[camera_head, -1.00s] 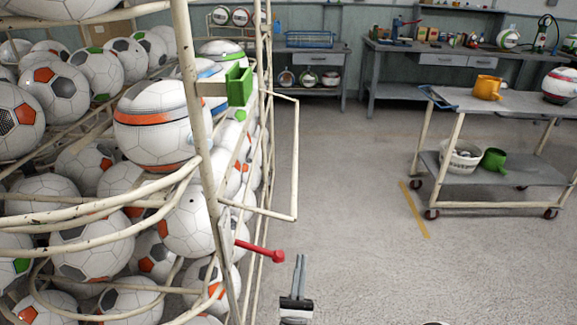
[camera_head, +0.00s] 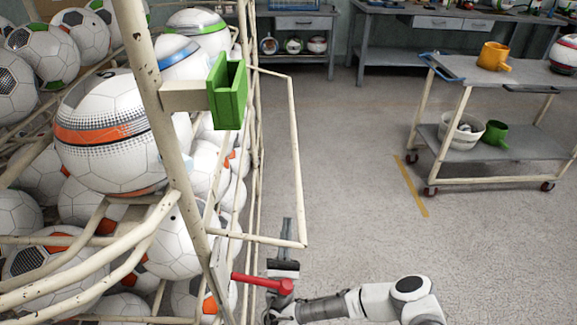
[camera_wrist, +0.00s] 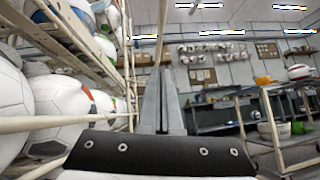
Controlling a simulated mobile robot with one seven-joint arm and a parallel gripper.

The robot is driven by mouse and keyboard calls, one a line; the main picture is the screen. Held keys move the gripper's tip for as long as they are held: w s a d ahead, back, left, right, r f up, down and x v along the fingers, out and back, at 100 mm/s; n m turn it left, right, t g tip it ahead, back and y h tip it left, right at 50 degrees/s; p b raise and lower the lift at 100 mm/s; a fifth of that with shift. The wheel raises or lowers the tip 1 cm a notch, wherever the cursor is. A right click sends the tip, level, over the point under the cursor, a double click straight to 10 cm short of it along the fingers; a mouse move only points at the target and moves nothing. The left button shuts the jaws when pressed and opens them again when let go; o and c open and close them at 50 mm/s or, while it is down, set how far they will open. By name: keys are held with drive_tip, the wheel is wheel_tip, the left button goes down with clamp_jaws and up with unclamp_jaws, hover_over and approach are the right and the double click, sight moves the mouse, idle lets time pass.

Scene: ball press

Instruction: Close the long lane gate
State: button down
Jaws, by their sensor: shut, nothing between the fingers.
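The lane gate appears to be the cream tube frame (camera_head: 296,165) standing out from the right side of the ball rack (camera_head: 180,190) into the aisle. A green bracket (camera_head: 228,95) sits on the rack's front post, apart from the gate's outer upright. A red handle (camera_head: 258,282) sticks out below the gate. My gripper (camera_head: 287,222) is shut and empty, with its fingertips close to the gate's lower bar; contact is unclear. In the wrist view my shut fingers (camera_wrist: 161,95) point ahead, with a cream bar (camera_wrist: 60,123) on their left.
Soccer balls (camera_head: 105,130) fill the rack on the left. A grey trolley (camera_head: 505,155) with an orange jug and a green pot stands at the right. Workbenches (camera_head: 400,20) line the back wall. The floor between rack and trolley is clear, with a yellow tape strip (camera_head: 412,187).

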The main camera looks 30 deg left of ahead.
drive_tip(key=r+b+x, duration=0.1)
drive_tip(key=x, duration=0.5)
drive_tip(key=s+d+b+x, duration=0.1)
drive_tip(key=x, duration=0.6)
drive_tip(key=shift+r+b, duration=0.4)
drive_tip(key=shift+r, duration=0.15)
drive_tip(key=shift+s+r+y, duration=0.1)
drive_tip(key=shift+y, duration=0.2)
